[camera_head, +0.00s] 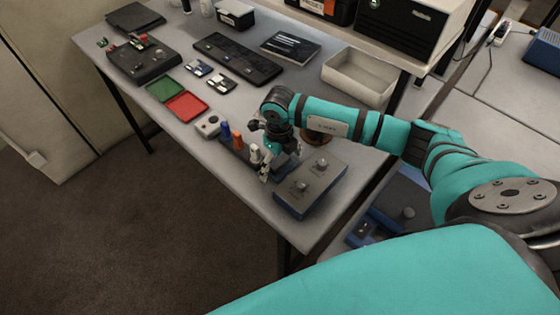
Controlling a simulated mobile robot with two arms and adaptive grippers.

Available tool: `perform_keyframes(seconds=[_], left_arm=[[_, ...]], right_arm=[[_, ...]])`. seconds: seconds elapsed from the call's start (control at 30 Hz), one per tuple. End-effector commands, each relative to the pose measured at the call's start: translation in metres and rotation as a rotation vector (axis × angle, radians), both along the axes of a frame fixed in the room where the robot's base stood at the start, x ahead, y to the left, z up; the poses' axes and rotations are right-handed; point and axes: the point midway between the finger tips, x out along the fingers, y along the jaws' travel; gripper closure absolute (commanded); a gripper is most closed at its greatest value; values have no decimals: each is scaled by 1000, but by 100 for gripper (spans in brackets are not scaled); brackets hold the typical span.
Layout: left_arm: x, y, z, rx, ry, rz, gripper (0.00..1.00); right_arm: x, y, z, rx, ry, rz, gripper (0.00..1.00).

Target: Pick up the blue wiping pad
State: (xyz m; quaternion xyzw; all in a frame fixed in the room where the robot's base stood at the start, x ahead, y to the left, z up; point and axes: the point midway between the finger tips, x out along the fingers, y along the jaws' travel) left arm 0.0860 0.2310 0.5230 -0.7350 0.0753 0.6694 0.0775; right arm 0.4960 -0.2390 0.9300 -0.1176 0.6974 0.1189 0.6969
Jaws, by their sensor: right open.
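My right gripper (268,153) is open and points down over a dark rack (236,155) near the front edge of the table. The rack holds small upright pieces, among them a blue one (225,129), an orange one (237,140) and a white one (255,153) close to the fingers. I cannot clearly make out a blue wiping pad. Something dark blue (287,167) shows beside the gripper, partly hidden by it, and I cannot tell what it is. My left gripper is not in view.
A blue-grey box with knobs (311,186) stands right of the gripper. A small grey device (208,126), red tray (186,106) and green tray (164,89) lie left. Behind are a keyboard (238,59) and white bin (359,77). The table front edge is close.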

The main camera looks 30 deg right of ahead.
Motion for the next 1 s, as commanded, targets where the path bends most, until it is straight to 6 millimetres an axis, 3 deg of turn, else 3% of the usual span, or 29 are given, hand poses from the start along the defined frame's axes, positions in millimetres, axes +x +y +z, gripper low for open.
perform_keyframes(seconds=[0.23,0.63,0.87,1.0], left_arm=[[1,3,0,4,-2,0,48],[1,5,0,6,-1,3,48],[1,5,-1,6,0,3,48],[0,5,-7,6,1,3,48]], right_arm=[[0,0,-2,-1,-1,0,1],[1,0,-2,-1,-1,-1,52],[1,0,0,0,-2,-1,53],[2,-1,13,0,-6,-1,53]])
